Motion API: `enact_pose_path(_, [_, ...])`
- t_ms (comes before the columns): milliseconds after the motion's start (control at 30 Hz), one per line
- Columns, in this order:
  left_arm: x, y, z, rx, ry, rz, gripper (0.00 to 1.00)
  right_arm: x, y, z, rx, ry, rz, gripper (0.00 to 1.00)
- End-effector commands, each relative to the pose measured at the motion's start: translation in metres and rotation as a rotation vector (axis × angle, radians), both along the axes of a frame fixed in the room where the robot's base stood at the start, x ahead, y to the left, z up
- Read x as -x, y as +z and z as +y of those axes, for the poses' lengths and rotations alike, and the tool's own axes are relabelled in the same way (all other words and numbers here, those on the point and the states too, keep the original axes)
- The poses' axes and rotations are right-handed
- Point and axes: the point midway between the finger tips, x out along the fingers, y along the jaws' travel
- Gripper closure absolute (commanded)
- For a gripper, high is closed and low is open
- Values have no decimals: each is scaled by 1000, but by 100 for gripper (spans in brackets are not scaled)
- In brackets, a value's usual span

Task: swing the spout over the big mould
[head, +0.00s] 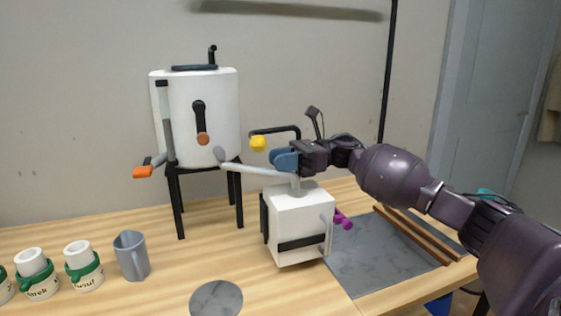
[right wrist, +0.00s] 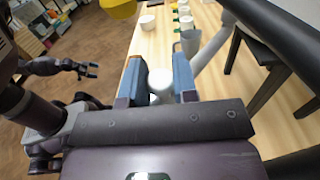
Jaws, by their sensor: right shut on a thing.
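The grey spout (head: 255,170) runs from the front of the white tank (head: 222,115) to the right. Its downturned end stands in front of or over the top of the white block mould (head: 300,222), which has a black strap; the exact gap is hard to tell. My right gripper (head: 287,160) has blue fingertips and is shut on the spout's outer end. In the right wrist view a white round piece (right wrist: 160,80) sits between the fingers, with the grey spout (right wrist: 208,48) beyond. My left gripper (right wrist: 88,70) hangs open and empty over the floor.
A black stand (head: 178,205) carries the tank. A yellow ball (head: 258,143) on a black bar is close to my right gripper. A grey jug (head: 131,257), green-banded cups (head: 84,268) and a round slab (head: 216,300) are at the front left. A dark mat (head: 372,262) lies right.

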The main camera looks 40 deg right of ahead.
Motion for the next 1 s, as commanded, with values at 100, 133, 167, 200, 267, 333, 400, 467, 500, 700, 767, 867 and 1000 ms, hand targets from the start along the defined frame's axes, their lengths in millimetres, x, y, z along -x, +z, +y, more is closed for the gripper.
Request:
enact_pose_path(100, [0, 0, -1, 2, -1, -2, 9, 0, 0, 0, 0, 0, 0, 69])
enact_pose_path(133, [0, 0, -2, 3, -2, -2, 9, 0, 0, 0, 0, 0, 0, 64])
enact_pose_path(167, [0, 0, -2, 3, -2, -2, 9, 0, 0, 0, 0, 0, 0, 59])
enact_pose_path(200, [0, 0, -2, 4, -1, -2, 9, 0, 0, 0, 0, 0, 0, 53])
enact_pose_path(267, [0, 0, -2, 4, -2, -1, 9, 0, 0, 0, 0, 0, 0, 50])
enact_pose_path(333, [0, 0, -2, 4, -2, -1, 9, 0, 0, 0, 0, -1, -1, 50])
enact_pose_path(400, [0, 0, -2, 4, -2, -1, 9, 0, 0, 0, 0, -1, -1, 50])
enact_pose_path(467, [0, 0, -2, 4, -2, -1, 9, 0, 0, 0, 0, -1, -1, 50])
enact_pose_path(500, [0, 0, -2, 4, -2, -1, 9, 0, 0, 0, 0, -1, -1, 50])
enact_pose_path(700, [0, 0, -2, 4, -2, 0, 9, 4, 0, -17, 1, -4, 0, 50])
enact_pose_path(767, [0, -1, -2, 4, -2, 1, 9, 6, 0, -26, 1, -5, 0, 50])
enact_pose_path(867, [1, -2, -2, 3, -1, 3, 9, 10, -1, -44, 1, -5, 1, 50])
enact_pose_path(1000, [3, -3, -1, 3, 0, 7, 9, 16, -1, -69, 0, -4, 2, 50])
